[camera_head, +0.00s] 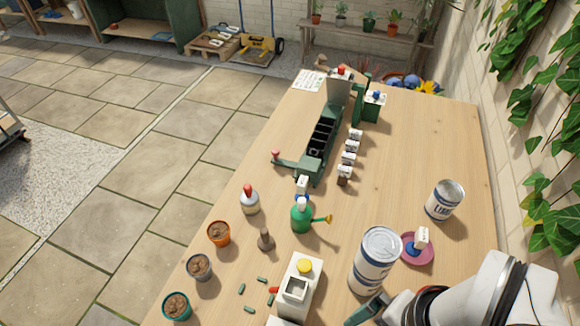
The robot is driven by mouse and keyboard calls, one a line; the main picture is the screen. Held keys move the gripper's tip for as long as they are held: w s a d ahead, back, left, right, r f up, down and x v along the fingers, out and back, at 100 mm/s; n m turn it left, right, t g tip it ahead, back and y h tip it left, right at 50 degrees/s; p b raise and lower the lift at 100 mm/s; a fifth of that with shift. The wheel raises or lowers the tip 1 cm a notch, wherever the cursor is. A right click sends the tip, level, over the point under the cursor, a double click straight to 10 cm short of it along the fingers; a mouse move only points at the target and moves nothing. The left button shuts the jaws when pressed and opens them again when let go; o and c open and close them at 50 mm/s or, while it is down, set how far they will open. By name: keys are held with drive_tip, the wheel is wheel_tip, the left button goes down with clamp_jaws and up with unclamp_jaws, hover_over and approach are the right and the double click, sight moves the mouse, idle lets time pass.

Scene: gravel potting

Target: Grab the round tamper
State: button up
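A small brown tamper-shaped piece (265,240), with a narrow top and a wider round base, stands upright on the wooden table (405,130). It is right of the pots and apart from my gripper. It looks like the round tamper, but it is small in view. My white arm comes in at the lower right. My gripper (368,308) shows only as a dark green part at the bottom edge, well to the right of the tamper. Its fingertips cannot be made out, so its opening and any held thing are unclear.
Soil-filled pots (219,233) line the left edge. A white bottle (249,200) and green watering can (302,216) flank the tamper. A white box (298,284), large can (376,258) and pink saucer (428,257) stand between or near it and my arm. Green plugs lie nearby.

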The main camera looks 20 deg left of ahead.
drive_tip(key=c, duration=0.6)
